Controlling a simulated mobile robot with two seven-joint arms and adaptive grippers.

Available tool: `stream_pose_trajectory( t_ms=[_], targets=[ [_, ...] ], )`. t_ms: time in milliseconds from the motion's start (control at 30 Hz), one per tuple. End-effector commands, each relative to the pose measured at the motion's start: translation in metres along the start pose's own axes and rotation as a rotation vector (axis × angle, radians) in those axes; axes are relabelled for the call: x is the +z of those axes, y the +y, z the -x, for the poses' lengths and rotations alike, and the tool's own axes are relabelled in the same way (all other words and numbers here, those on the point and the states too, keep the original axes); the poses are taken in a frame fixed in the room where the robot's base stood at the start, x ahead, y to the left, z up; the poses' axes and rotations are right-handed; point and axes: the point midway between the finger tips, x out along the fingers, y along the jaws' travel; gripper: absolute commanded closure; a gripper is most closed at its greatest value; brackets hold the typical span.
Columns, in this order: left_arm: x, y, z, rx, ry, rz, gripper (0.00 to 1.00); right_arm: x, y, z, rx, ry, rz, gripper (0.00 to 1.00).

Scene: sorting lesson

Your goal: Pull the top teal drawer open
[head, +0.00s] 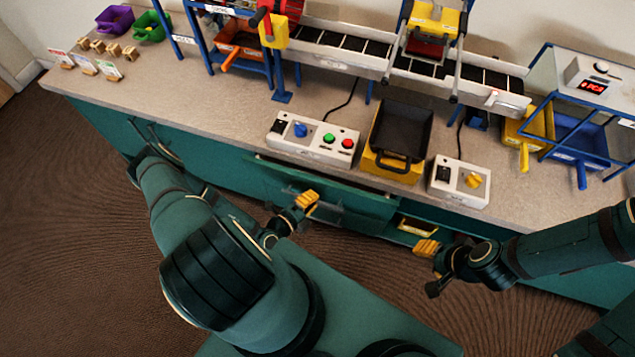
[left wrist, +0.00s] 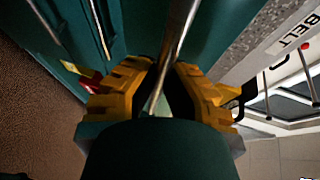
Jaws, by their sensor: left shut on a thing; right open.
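The top teal drawer (head: 354,211) is in the cabinet under the counter. Its front stands a little out from the counter edge, with a narrow dark gap along its top. My left gripper (head: 306,200) is at the drawer's metal bar handle. In the left wrist view, the yellow fingers of my left gripper (left wrist: 160,88) are closed around the bar handle (left wrist: 180,30). In the head view the gripper hides part of the handle. My right gripper (head: 428,249) is open and empty, in front of the cabinet to the right.
On the counter (head: 225,110) stand a button box (head: 313,139), a black bin (head: 401,130) on a yellow base, and a second control box (head: 459,181). A conveyor (head: 340,50) runs behind. A yellow bin (head: 416,227) sits in an opening below the counter. Brown floor is free at left.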

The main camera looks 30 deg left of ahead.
Motion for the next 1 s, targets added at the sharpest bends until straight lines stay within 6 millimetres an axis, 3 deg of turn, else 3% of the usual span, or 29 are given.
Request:
stream_pose_trajectory(
  t_ms=[100,600,800,1000],
  targets=[
    [-0.015,0.007,0.033,0.006,0.001,0.006,1.00,0.001,-0.002,0.005,0.000,-0.002,0.000,0.53],
    [-0.065,0.036,0.155,0.004,0.001,0.005,1.00,0.001,0.001,-0.001,0.000,-0.001,0.000,0.53],
    [-0.081,0.043,0.192,0.002,0.002,0.004,1.00,0.000,0.003,-0.007,0.000,0.002,0.000,0.53],
    [-0.090,0.048,0.215,0.002,0.002,0.003,1.00,-0.001,0.004,-0.011,0.000,0.005,0.001,0.53]
  ],
)
